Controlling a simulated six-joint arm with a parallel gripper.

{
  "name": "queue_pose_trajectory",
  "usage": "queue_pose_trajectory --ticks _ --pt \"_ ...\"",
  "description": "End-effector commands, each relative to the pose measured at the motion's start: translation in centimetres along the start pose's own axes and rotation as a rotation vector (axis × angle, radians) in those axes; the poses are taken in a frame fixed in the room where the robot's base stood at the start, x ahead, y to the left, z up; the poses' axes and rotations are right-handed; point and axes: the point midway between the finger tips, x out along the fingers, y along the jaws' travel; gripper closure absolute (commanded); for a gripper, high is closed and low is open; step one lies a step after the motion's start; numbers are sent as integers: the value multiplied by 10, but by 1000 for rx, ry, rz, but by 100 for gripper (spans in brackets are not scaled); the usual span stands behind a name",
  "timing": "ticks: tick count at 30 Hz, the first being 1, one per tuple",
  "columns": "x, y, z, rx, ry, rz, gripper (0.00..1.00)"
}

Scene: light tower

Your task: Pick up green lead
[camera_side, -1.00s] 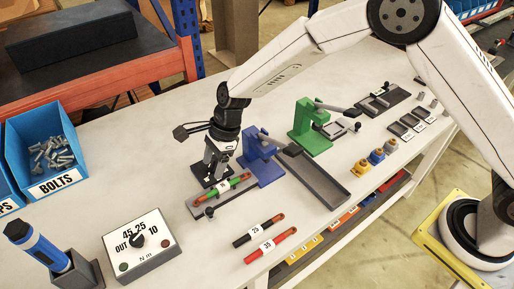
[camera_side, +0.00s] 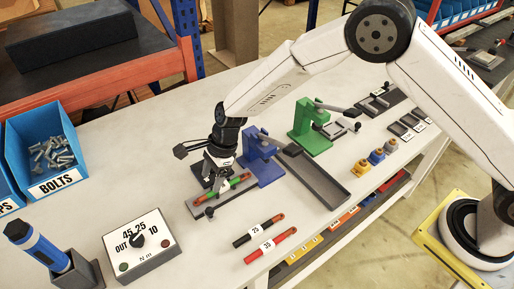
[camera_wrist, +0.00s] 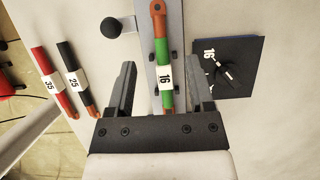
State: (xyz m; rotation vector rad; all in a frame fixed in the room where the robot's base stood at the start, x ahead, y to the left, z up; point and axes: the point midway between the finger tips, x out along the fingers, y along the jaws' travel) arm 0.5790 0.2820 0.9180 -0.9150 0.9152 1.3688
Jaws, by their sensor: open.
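The green lead (camera_side: 236,182), with orange ends and a white label reading 16, lies on a grey fixture plate (camera_side: 193,207). In the wrist view the green lead (camera_wrist: 166,75) runs between the two fingers, closer to the right one. My gripper (camera_side: 219,184) is at the lead in the side view, and in the wrist view my gripper (camera_wrist: 164,85) is open with gaps on both sides of the lead.
A black lead (camera_side: 258,232) and a red lead (camera_side: 270,246) lie nearer the front. A blue press (camera_side: 262,160) stands close right of my gripper, with a grey tray (camera_side: 318,178) beyond. A dial box (camera_side: 140,245) sits at front left.

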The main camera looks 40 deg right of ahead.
Motion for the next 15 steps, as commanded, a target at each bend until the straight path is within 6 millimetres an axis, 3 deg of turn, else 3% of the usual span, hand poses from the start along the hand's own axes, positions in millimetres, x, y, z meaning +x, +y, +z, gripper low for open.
queue_pose_trajectory --ticks 15 --pt "44 0 0 0 1 1 32"
